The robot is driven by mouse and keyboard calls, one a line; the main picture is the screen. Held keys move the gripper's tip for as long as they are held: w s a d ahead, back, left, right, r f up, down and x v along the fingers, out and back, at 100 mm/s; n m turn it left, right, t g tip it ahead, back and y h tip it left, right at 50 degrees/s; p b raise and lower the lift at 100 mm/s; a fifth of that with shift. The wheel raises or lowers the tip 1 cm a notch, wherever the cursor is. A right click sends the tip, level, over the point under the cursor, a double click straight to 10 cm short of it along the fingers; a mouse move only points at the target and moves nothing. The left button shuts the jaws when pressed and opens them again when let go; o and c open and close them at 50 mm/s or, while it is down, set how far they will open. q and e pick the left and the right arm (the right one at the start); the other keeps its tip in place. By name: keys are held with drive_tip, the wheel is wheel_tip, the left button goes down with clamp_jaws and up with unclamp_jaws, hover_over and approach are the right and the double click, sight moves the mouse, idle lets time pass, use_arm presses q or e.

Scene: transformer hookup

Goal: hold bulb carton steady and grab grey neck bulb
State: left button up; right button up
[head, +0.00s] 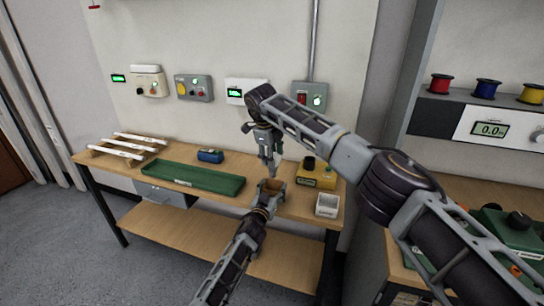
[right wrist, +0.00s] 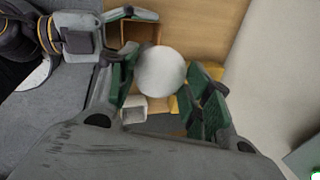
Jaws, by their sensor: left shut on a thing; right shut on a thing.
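The bulb carton (head: 273,186) is a small open brown box near the bench's front edge; it also shows in the right wrist view (right wrist: 128,33). My left gripper (head: 264,203) is shut on the carton from the front. My right gripper (head: 268,157) points down above the carton. In the right wrist view its green-padded fingers are shut on a round white bulb (right wrist: 160,72). The bulb appears above and beside the carton opening in that view. Its neck is hidden, so I cannot tell the neck colour.
A green tray (head: 193,179) lies left of the carton. A yellow box (head: 316,177) and a white open box (head: 327,205) stand to its right. A blue item (head: 210,156) and white tubes on a rack (head: 128,146) are further left. Control boxes hang on the wall behind.

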use_arm(q)
drive_tip(key=o, duration=1.1)
drive_tip(key=shift+c, duration=0.2)
drive_tip(key=shift+s, duration=0.1)
drive_tip(key=v, duration=1.1)
drive_tip(key=shift+s+a, duration=0.2)
drive_tip(key=shift+s, duration=0.15)
use_arm(e)
drive_tip(key=shift+n, duration=0.3)
